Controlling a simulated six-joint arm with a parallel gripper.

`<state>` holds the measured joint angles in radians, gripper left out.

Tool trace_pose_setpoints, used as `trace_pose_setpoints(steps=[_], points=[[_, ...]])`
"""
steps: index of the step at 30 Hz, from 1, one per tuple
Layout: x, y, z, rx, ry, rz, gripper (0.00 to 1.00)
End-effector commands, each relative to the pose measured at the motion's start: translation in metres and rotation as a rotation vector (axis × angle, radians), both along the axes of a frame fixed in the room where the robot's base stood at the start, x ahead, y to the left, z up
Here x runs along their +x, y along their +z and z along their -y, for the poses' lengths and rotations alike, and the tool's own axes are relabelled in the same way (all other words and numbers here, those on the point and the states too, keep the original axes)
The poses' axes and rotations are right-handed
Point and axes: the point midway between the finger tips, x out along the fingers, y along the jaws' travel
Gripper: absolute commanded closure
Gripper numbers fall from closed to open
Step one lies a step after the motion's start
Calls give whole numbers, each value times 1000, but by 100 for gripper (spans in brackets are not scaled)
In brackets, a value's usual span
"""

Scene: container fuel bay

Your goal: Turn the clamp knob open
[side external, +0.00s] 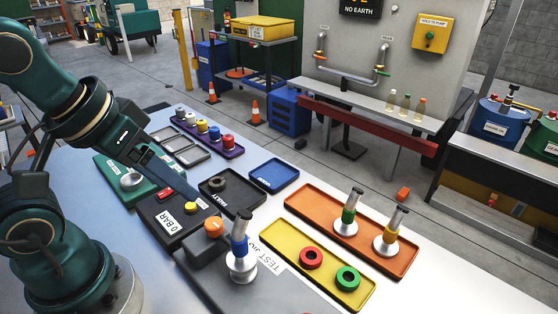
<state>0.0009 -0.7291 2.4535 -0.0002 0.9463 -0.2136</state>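An orange round knob (213,227), which looks like the clamp knob, sits on a dark block on the grey test plate (205,283). A metal nozzle with a blue collar (239,246) stands upright on a white round base just right of the knob. My gripper (214,211) reaches down from the upper left, its dark tip just behind and above the knob. I cannot tell whether it touches the knob. The finger gap is too small and dark to see.
A black panel marked 0 BAR (170,223) with a yellow button (191,207) lies left of the knob. Behind is a black tray (238,203) holding a dark ring. Right are a yellow tray (273,234) with red and green rings and an orange tray (305,200) with two upright nozzles.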

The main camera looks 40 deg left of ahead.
Motion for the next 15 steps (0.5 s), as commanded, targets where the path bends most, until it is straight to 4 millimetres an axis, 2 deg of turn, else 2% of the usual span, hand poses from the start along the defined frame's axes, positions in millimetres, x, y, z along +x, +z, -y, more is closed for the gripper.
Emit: trace_pose_setpoints(steps=[7,15], points=[[16,3,7,-144,324,-167,34],[38,-15,19,-171,569,-374,34]])
